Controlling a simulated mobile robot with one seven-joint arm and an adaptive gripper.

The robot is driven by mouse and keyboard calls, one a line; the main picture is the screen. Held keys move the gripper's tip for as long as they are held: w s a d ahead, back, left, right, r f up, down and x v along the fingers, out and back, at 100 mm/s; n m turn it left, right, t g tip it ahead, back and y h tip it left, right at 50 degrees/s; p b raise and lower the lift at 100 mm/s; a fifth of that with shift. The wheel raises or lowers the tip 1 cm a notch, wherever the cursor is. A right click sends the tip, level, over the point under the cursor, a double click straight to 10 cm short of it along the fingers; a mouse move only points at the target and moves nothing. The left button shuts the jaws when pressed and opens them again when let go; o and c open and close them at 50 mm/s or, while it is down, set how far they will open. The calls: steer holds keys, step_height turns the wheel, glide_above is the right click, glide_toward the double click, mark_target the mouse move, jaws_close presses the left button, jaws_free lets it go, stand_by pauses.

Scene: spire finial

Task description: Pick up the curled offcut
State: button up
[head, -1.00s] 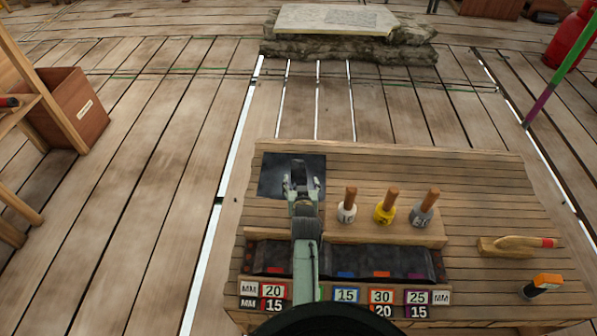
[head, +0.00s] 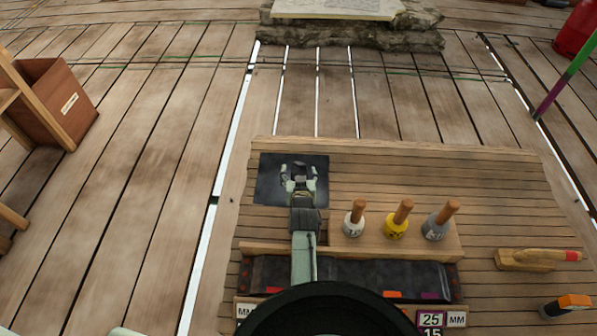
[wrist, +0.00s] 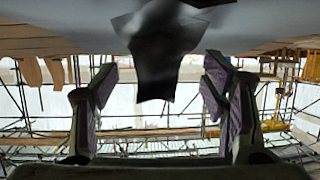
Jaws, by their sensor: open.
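A dark square sheet (head: 265,187) lies at the back left of the sloped wooden bench. My gripper (head: 299,184) is over this sheet with its fingers spread. A small dark grey piece, seemingly the curled offcut (head: 299,168), shows between and just beyond the fingertips. In the wrist view a dark, blurred, strip-like shape (wrist: 158,60), likely the same offcut, juts from the grey surface at the top, between the two open fingers (wrist: 160,100). I see no finger touching it. Its exact curl and its contact with the sheet cannot be made out.
Wooden-handled tools in white, yellow and grey (head: 395,228) stand in a block right of my gripper. A dark tray (head: 380,274) runs along the front. A wooden tool with a red tip (head: 540,258) lies at the right. The bench behind the tools is clear.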

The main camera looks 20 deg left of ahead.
steer(key=shift+w, duration=0.1)
steer(key=shift+r, duration=0.1)
steer(key=c, duration=1.4)
